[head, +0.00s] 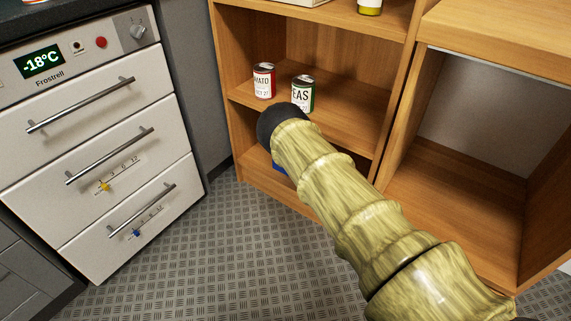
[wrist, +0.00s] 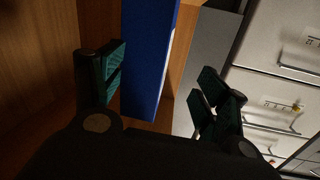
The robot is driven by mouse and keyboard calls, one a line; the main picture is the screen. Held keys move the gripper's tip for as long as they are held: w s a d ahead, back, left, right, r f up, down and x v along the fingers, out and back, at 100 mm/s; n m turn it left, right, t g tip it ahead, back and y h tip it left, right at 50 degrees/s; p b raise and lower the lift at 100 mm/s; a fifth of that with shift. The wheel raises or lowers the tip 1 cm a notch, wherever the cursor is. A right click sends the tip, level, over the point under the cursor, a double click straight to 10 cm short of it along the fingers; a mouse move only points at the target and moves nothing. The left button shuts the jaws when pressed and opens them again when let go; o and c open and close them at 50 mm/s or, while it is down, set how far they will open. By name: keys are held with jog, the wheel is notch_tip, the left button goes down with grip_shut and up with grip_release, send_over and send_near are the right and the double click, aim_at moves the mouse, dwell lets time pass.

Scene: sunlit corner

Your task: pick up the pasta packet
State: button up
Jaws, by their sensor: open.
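A blue packet (wrist: 150,65), which I take to be the pasta packet, stands tall in the wrist view; its lettering cannot be read. Only a small blue patch of it (head: 279,169) shows in the head view, at the low shelf beneath my arm. My gripper (wrist: 163,85) is open in the wrist view. The packet shows between its two dark green-padded fingers, close to the left one, with a wide gap to the right one. I cannot tell whether the left finger touches it. In the head view my arm hides the gripper and most of the packet.
A tomato can (head: 264,81) and a peas can (head: 303,93) stand on the shelf above, close to my arm. The wooden shelf unit (head: 222,65) has side walls around the low space. A white freezer (head: 95,150) stands left. The patterned floor (head: 215,260) is clear.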

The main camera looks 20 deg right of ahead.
jog(key=w+a+r+n+g+y+b, duration=0.1)
jog(key=w+a+n+y+b, duration=0.1)
jog(key=w+b, duration=0.5)
jog(key=shift+w+a+n, duration=0.6)
jog(key=shift+w, duration=0.3)
jog(key=shift+r, duration=0.1)
jog(key=c, duration=1.5)
jog(key=shift+o, duration=0.2)
jog(key=shift+r, duration=0.1)
